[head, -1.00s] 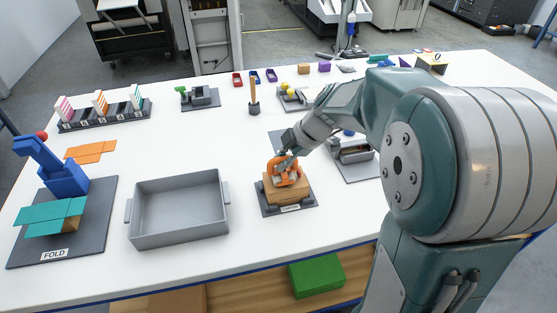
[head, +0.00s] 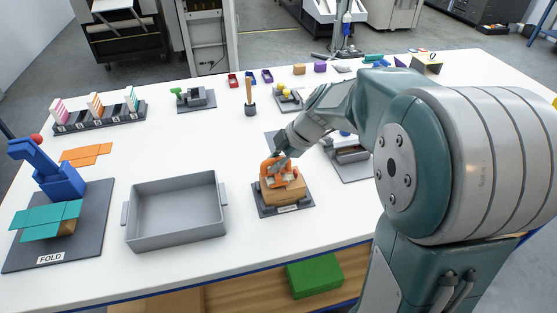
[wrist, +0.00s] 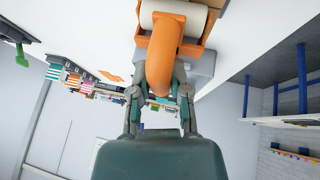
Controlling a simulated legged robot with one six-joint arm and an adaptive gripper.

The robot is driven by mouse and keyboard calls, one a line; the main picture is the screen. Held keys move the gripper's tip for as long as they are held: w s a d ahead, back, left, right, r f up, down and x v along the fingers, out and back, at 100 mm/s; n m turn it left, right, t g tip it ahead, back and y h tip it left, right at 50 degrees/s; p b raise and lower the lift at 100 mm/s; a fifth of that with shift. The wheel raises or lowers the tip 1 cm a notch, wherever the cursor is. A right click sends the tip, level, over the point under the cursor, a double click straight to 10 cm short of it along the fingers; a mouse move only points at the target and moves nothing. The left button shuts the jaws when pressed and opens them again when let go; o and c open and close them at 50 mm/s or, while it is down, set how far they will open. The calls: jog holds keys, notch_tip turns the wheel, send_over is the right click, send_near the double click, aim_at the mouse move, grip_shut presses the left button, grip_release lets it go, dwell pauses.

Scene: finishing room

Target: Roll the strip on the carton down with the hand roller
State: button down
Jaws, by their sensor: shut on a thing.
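The brown carton (head: 283,193) sits on a dark labelled base plate (head: 264,208) near the front middle of the table. The orange hand roller (head: 270,178) is over the top of the carton; whether it presses on it cannot be told. My gripper (head: 279,165) is shut on the roller's handle from above. In the wrist view my gripper's fingers (wrist: 160,92) close around the curved orange handle (wrist: 160,65) of the roller, and its pale drum (wrist: 181,10) shows at the top. The strip on the carton is hidden or too small to make out.
A grey open tray (head: 176,244) stands left of the carton. A grey fixture (head: 350,152) stands right of it, close to my arm. A FOLD station (head: 95,235) is at the far left. A wooden-handled tool (head: 249,92) stands behind. Table between tray and rear items is clear.

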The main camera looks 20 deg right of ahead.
jog(key=shift+a, duration=1)
jog(key=shift+r, duration=3.55)
